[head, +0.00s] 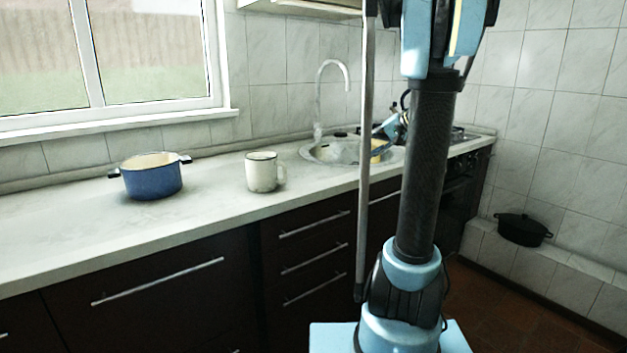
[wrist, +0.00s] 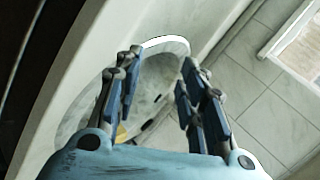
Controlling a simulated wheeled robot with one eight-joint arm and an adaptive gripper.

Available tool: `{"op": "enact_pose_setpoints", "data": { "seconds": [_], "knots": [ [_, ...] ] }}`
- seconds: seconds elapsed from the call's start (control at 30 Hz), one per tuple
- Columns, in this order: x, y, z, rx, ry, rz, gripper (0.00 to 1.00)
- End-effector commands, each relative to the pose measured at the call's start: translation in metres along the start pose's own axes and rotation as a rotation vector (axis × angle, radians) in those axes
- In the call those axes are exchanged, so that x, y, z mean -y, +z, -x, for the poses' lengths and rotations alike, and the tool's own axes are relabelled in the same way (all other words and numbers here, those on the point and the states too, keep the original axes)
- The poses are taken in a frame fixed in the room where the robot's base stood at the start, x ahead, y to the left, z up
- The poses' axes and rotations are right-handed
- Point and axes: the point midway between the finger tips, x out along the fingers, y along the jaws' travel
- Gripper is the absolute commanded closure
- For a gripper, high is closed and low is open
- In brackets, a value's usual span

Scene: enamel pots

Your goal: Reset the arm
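My gripper (head: 385,131) is out over the sink area in the head view, partly hidden behind my own arm. In the wrist view its fingers (wrist: 161,62) are spread apart with nothing between them. The sink (wrist: 150,90) lies beyond the fingers, with a bit of something yellow in it. The head view also shows the sink (head: 318,153), with a yellowish thing (head: 377,147) close to the gripper. Whether the gripper touches anything there cannot be told.
A blue enamel pot (head: 151,178) and a white mug (head: 262,172) stand on the counter (head: 215,205), left of the sink. A tap (head: 320,95) rises behind the sink. A black pot (head: 522,230) sits on a tiled ledge at the right.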

Motion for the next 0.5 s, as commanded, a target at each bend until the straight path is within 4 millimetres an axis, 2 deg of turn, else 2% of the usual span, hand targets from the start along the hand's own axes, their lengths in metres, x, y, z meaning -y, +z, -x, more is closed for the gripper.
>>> {"op": "enact_pose_setpoints", "data": {
  "seconds": [0.17,0.27,0.5],
  "knots": [
    [-0.003,0.047,-0.001,0.038,0.07,0.036,0.63],
    [-0.009,0.082,0.0,0.066,0.127,0.065,0.63],
    [-0.035,0.164,0.005,0.127,0.272,0.145,0.63]
  ]
}}
